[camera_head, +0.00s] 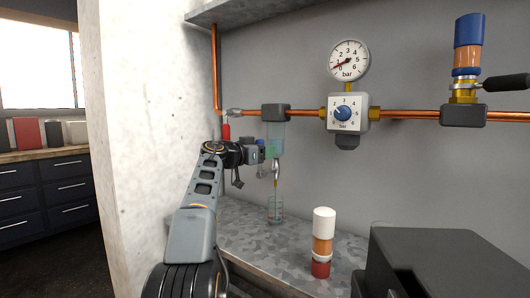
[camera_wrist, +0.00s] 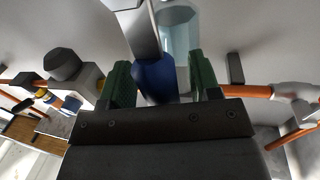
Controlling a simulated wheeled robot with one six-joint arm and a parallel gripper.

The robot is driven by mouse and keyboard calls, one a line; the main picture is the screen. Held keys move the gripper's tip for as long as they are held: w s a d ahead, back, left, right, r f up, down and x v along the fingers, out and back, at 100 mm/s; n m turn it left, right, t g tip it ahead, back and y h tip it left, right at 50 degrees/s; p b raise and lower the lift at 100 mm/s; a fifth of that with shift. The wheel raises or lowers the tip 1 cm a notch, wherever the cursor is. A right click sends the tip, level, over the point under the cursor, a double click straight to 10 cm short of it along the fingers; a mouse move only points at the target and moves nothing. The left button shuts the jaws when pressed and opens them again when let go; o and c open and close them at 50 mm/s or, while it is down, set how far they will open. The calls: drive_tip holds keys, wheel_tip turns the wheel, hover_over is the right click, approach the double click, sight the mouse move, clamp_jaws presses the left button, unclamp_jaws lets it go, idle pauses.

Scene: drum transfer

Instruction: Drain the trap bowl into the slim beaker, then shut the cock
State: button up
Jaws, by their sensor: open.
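The trap bowl (camera_head: 277,133) is a clear cup under a grey block on the copper pipe; it also shows in the wrist view (camera_wrist: 178,32). Below it is the metal drain cock (camera_head: 275,171), with a thin yellowish line under it that I cannot identify as spout or liquid. The slim beaker (camera_head: 276,209) stands upright on the grey ledge beneath; its fill level is unclear. My gripper (camera_head: 268,152) is open beside the bowl's lower part, hiding some of it. In the wrist view, a blue-ended metal lever (camera_wrist: 153,79), apparently the cock's, lies between my green finger pads.
A red-handled valve (camera_head: 226,131) is left of the bowl. A regulator (camera_head: 346,112) with a gauge (camera_head: 348,60) is to the right. A white, orange and red cylinder (camera_head: 322,242) stands on the ledge (camera_head: 245,233). A dark box (camera_head: 425,262) is at front right.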

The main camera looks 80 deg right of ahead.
drive_tip(key=b+v, duration=0.1)
drive_tip(key=v, duration=1.2)
